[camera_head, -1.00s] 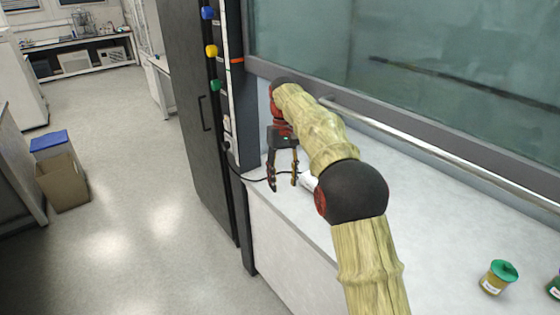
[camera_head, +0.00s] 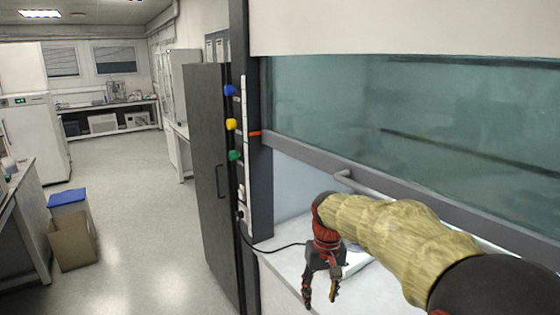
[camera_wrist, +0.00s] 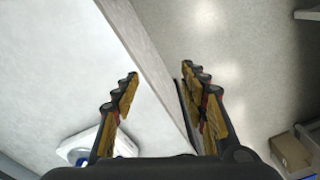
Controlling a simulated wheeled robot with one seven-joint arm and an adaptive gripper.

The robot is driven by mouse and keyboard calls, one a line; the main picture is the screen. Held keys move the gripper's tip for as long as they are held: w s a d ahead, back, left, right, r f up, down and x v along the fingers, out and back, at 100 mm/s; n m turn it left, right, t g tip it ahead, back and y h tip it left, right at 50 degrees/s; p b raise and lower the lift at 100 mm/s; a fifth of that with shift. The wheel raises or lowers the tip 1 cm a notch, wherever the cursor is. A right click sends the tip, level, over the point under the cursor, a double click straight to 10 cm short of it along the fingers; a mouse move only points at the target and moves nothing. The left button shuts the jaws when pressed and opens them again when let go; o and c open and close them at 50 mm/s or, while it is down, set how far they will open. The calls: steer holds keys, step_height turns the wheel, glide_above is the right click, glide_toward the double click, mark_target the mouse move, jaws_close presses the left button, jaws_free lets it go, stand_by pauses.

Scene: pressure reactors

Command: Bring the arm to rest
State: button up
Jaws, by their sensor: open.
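My gripper (camera_head: 321,292) hangs pointing down over the front edge of the white worktop (camera_head: 284,265) in the head view. Its two fingers are apart with nothing between them. In the wrist view my gripper (camera_wrist: 160,108) is also open and empty, with one finger over the worktop and the other over the floor side of its edge. My arm reaches in from the lower right, in front of the fume hood's glass sash (camera_head: 400,130).
A white device (camera_wrist: 100,138) with a cable sits on the worktop close to my gripper. A dark cabinet (camera_head: 205,170) stands left of the hood. A cardboard box (camera_head: 73,242) and a blue-lidded bin (camera_head: 68,197) stand on the floor. The aisle floor (camera_head: 150,220) is clear.

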steer(key=s+d+r+t, duration=0.1)
steer(key=s+d+r, duration=0.1)
steer(key=s, duration=0.7)
steer(key=s+d+r+m+t, duration=0.1)
steer(key=s+d+r+t, duration=0.1)
steer(key=s, duration=0.8)
steer(key=s+d+r+t, duration=0.1)
steer(key=s+d, duration=0.3)
steer(key=s, duration=0.5)
steer(key=shift+s+d+r+m+t, duration=0.2)
steer(key=shift+r+m+t, duration=0.2)
steer(key=shift+t, duration=0.3)
